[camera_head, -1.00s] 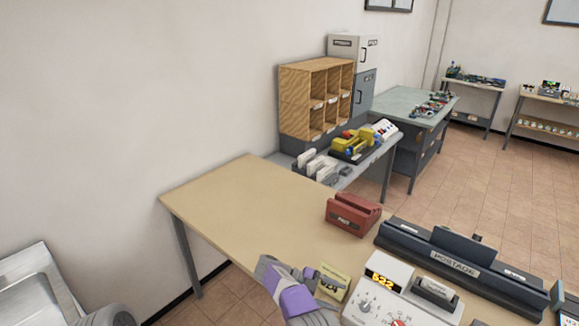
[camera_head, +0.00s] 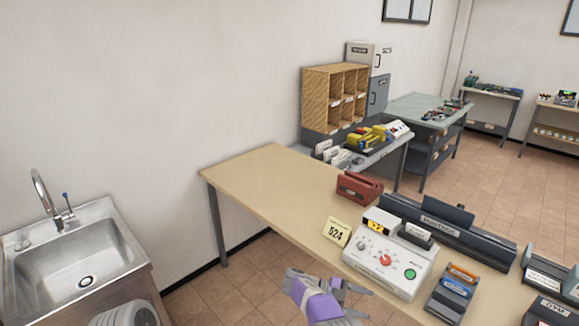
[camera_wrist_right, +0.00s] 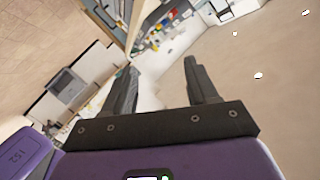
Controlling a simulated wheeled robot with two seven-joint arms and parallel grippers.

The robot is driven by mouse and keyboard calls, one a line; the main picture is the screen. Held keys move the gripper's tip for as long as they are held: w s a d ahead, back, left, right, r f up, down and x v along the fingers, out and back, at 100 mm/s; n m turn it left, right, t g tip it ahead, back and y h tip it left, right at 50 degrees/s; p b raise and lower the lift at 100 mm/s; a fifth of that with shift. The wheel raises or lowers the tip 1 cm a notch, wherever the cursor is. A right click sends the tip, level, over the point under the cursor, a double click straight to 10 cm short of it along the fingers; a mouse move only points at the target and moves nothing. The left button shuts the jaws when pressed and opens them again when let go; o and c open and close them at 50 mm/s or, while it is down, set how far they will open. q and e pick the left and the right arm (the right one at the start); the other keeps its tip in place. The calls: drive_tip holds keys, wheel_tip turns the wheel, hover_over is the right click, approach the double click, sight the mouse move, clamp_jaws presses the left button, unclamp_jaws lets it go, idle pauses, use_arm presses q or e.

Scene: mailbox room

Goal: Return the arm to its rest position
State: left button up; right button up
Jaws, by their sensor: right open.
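My right gripper (camera_head: 352,300) shows at the bottom middle of the head view, a purple and grey hand just off the front edge of the tan table (camera_head: 262,180). In the right wrist view its two dark fingers (camera_wrist_right: 162,88) stand apart with nothing between them. My left gripper is not in view.
On the table are a yellow card reading 524 (camera_head: 336,233), a white machine with dials (camera_head: 388,258), a red holder (camera_head: 359,187) and a long dark postage rack (camera_head: 440,228). A metal sink (camera_head: 70,258) stands at the left. The table's left half is bare.

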drive_tip(key=w+d+f+n+t, duration=0.5)
drive_tip(key=d+f+n+t, duration=0.1)
drive_tip(key=d+n+t, duration=0.15)
wheel_tip(320, 180, down, 10)
drive_tip(key=s+a+n+t+y, duration=0.2)
drive_tip(key=a+n+t+y, duration=0.15)
drive_tip(key=n+y, duration=0.4)
drive_tip(key=s+a+f+n+g+y, duration=0.1)
drive_tip(key=s+a+f+n+y, duration=0.25)
drive_tip(key=s, duration=0.35)
drive_tip(key=s+a+f+n+g+y, duration=0.1)
drive_tip(key=s+a+f+n+y, duration=0.1)
drive_tip(key=s+a+f+y, duration=0.25)
drive_tip(key=s+a+r+n+g+y, duration=0.1)
drive_tip(key=s+a+n+g+y, duration=0.1)
drive_tip(key=s, duration=0.8)
drive_tip(key=s+a+r+n+g+y, duration=0.2)
drive_tip(key=s+a, duration=0.3)
drive_tip(key=s, duration=0.5)
drive_tip(key=shift+a+r+g, duration=0.15)
drive_tip(key=shift+a+g, duration=0.05)
drive_tip(key=shift+g, duration=0.5)
drive_tip(key=shift+c, duration=0.3)
